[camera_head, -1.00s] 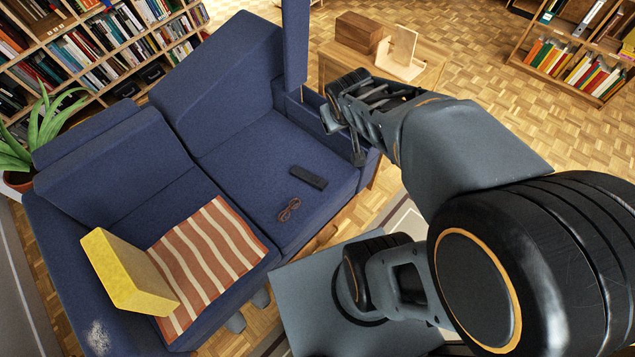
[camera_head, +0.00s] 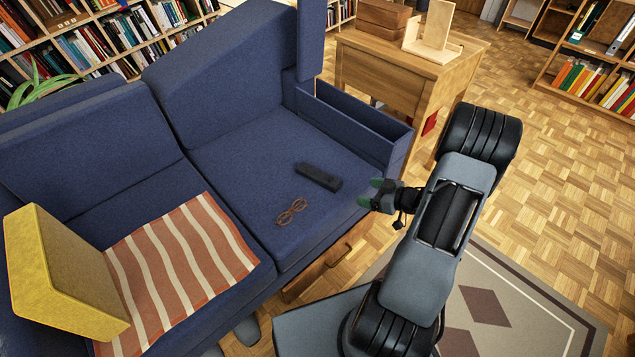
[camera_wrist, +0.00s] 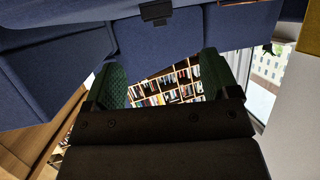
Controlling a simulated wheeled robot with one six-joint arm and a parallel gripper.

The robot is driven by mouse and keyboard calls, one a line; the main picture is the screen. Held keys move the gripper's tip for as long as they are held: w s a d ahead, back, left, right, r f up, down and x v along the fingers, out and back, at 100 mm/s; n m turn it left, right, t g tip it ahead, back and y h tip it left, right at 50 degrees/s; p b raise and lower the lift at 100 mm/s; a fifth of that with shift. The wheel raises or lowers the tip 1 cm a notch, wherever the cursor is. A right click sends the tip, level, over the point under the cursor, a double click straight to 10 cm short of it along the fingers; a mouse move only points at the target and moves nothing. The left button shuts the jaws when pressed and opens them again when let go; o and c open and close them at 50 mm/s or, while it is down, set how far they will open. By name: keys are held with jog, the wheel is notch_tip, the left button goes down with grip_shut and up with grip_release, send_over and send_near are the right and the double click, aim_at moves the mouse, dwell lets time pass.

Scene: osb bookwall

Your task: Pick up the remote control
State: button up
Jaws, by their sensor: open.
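The remote control (camera_head: 318,177) is a black slab lying flat on the blue sofa's right seat cushion, near the front. A dark shape at the top edge of the wrist view looks like the same remote control (camera_wrist: 155,11). My gripper (camera_head: 371,193) is just to the right of the remote, apart from it, at the sofa's front right corner. Its green fingertips point left toward the seat. In the wrist view my gripper (camera_wrist: 163,78) has its two green fingers spread wide with nothing between them.
Brown-framed glasses (camera_head: 291,212) lie on the cushion near the remote. A striped cloth (camera_head: 180,262) and a yellow cushion (camera_head: 65,275) are on the sofa (camera_head: 240,165). The sofa's right armrest (camera_head: 350,125) has an open compartment. A wooden side table (camera_head: 385,70) stands beyond it.

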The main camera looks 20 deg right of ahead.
jog(key=b, duration=0.2)
send_near(337, 184)
jog(key=x, duration=0.3)
jog(key=shift+a+f, duration=0.2)
jog(key=shift+f, duration=0.25)
jog(key=shift+w+r+b+x, duration=0.15)
jog(key=shift+b+x, duration=0.6)
jog(key=shift+x, duration=0.7)
jog(key=shift+w+r+b+x, duration=0.1)
jog(key=shift+b+x, duration=0.65)
jog(key=shift+x, duration=0.7)
jog(key=shift+d, duration=0.2)
jog(key=shift+c, duration=0.2)
jog(key=c, duration=1)
jog(key=shift+r, duration=0.1)
